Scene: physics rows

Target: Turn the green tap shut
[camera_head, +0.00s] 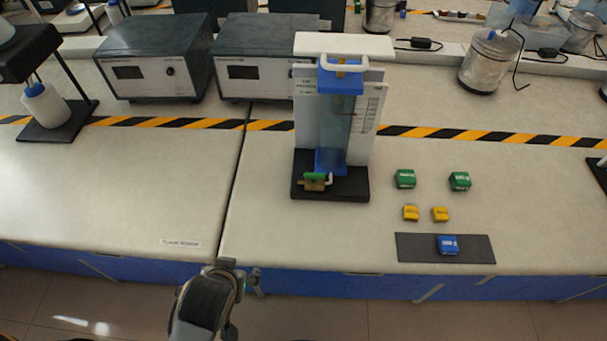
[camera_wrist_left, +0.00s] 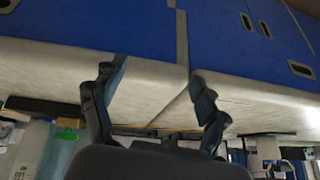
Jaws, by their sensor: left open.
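The green tap (camera_head: 316,176) is a small green handle on a brass-coloured body, low at the front of a clear blue-capped column (camera_head: 338,120) on a black base (camera_head: 345,190). It also shows, small and upside down, at the lower left of the left wrist view (camera_wrist_left: 67,136). My left gripper (camera_head: 242,273) is in front of the bench's front edge, below and left of the tap and well apart from it. In the left wrist view its fingers (camera_wrist_left: 158,75) are spread with nothing between them. My right gripper is not in view.
Green blocks (camera_head: 405,179) and yellow blocks (camera_head: 411,213) lie right of the column. A blue block (camera_head: 447,245) lies on a dark mat (camera_head: 480,248). Two grey instrument boxes (camera_head: 150,60) stand behind. The bench left of the column (camera_head: 130,190) is mostly clear.

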